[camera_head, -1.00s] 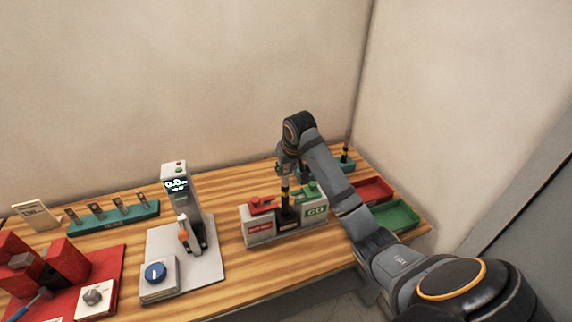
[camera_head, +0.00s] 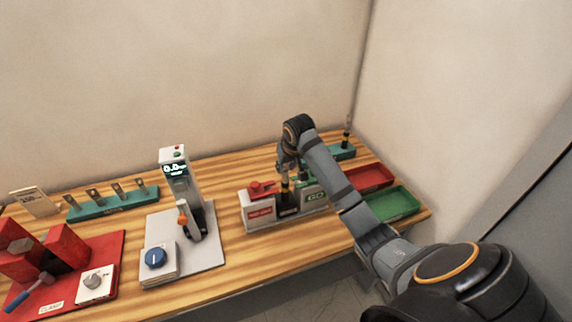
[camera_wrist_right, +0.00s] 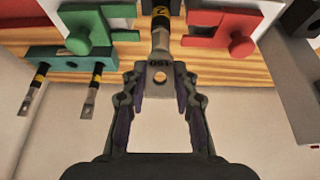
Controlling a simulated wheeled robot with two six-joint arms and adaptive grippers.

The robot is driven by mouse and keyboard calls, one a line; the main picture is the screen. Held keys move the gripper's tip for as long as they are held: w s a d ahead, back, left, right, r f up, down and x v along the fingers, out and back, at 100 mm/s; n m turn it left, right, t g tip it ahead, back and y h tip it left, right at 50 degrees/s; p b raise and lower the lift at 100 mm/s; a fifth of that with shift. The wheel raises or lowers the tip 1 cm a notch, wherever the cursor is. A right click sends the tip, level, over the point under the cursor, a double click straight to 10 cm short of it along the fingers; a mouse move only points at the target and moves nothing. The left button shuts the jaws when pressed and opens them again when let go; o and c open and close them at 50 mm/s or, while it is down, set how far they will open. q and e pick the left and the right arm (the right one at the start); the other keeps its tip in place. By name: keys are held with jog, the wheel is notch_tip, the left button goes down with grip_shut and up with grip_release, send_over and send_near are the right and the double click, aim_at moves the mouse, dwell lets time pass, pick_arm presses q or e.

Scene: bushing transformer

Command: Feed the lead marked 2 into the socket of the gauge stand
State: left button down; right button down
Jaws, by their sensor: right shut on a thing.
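The gauge stand (camera_head: 262,211) is a grey block with a red part and label on its left and a green part marked GO on its right. A dark socket block (camera_head: 289,199) sits between them. My right gripper (camera_head: 285,172) is shut on the lead marked 2, directly above this socket. In the right wrist view, my right gripper (camera_wrist_right: 160,82) holds the lead's flat metal lug (camera_wrist_right: 158,82), stamped 150. The lead's yellow band with the 2 (camera_wrist_right: 160,12) lies beyond it. The lead's far end is cut off there, so its depth in the socket cannot be told.
Red (camera_head: 369,177) and green (camera_head: 393,203) trays lie right of the stand. A teal rack (camera_head: 343,152) is behind my right arm. A meter on a grey plate (camera_head: 210,257), a teal rack of lugs (camera_head: 107,205) and a red clamp base (camera_head: 108,262) stand left.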

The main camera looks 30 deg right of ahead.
jog(key=c, duration=1)
grip_release()
jog(key=shift+o, duration=0.2)
jog(key=v, duration=1.2)
